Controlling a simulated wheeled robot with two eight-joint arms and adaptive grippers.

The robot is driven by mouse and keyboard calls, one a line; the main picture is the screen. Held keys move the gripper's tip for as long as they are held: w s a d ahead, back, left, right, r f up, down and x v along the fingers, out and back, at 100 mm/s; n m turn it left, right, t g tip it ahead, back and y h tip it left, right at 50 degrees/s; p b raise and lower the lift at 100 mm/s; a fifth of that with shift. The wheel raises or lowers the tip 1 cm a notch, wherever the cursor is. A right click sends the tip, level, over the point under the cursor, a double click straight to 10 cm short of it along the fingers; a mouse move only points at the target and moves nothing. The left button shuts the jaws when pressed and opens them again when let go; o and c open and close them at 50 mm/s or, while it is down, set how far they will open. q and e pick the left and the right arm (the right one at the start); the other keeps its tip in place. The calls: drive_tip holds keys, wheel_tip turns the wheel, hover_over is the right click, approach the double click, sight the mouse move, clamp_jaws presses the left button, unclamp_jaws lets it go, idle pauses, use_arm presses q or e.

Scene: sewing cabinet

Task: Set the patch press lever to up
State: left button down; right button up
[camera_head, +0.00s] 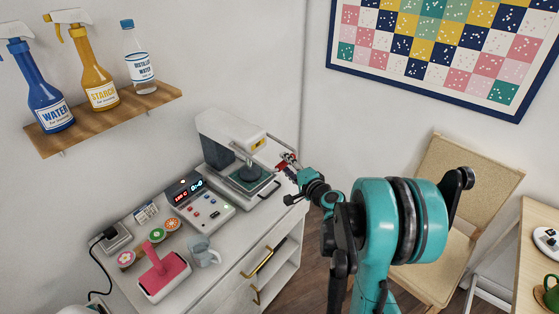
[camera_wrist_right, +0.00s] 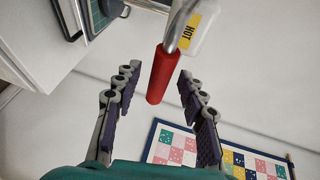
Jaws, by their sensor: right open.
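The patch press (camera_head: 228,138) is a white machine at the back right end of the cabinet top, with a round dark upper plate above a green-topped base. Its lever has a red grip on a silver bar; in the right wrist view the red grip (camera_wrist_right: 162,76) lies between my finger pads, with a visible gap on both sides. My right gripper (camera_head: 287,163) is open at the press's right side. It largely hides the lever in the head view. Whether the lever is up or down is hard to tell. My left gripper is out of view.
A control box (camera_head: 200,206) with red digits stands left of the press. A grey mug (camera_head: 203,251), a pink-topped item (camera_head: 163,271) and round patches share the cabinet top. A chair (camera_head: 450,200) stands at right. A shelf (camera_head: 110,120) holds bottles.

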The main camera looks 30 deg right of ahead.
drive_tip(key=w, duration=0.2)
drive_tip(key=w+f+b, duration=0.1)
drive_tip(key=w, duration=0.2)
drive_tip(key=shift+w, duration=0.1)
clamp_jaws()
